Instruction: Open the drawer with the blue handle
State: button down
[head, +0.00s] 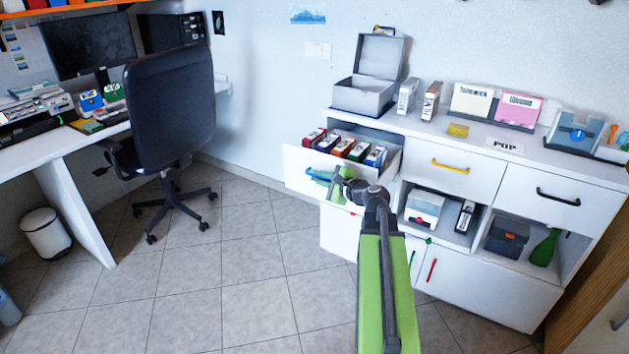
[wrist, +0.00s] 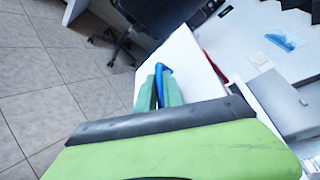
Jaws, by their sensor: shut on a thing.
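The drawer with the blue handle is the top left one in the white cabinet; its white front (head: 299,164) stands well out from the cabinet, so the drawer is pulled open. Several coloured disc boxes (head: 350,148) show inside it. The blue handle (head: 314,174) is on the outer face of that front. My gripper (head: 330,182) is at the handle; its green fingers are shut on it. In the wrist view the blue handle (wrist: 160,72) sits between the two green fingers, against the white drawer front (wrist: 193,60). My arm hides part of the drawer's right side.
The drawer with the yellow handle (head: 451,165) and the one with the black handle (head: 558,198) are shut. A grey open box (head: 364,96) and disc holders stand on the cabinet top. An office chair (head: 170,85) stands at left. The tiled floor (head: 243,265) between is clear.

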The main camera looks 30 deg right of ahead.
jog(key=shift+s+d+f, duration=0.15)
jog(key=shift+s+d, duration=0.35)
jog(key=shift+d, duration=0.25)
jog(key=c, duration=1.8)
grip_release()
jog(key=shift+o, duration=0.2)
jog(key=shift+s, duration=0.1)
jog(key=p+v, duration=0.1)
jog(key=v, duration=0.6)
jog(key=shift+s+a+p, duration=0.1)
jog(key=shift+s+p, duration=0.1)
jog(key=shift+p, duration=0.1)
jog(key=b+x, duration=0.1)
jog(key=x, duration=0.6)
jog(key=shift+w+b, duration=0.3)
jog(key=shift+w, duration=0.15)
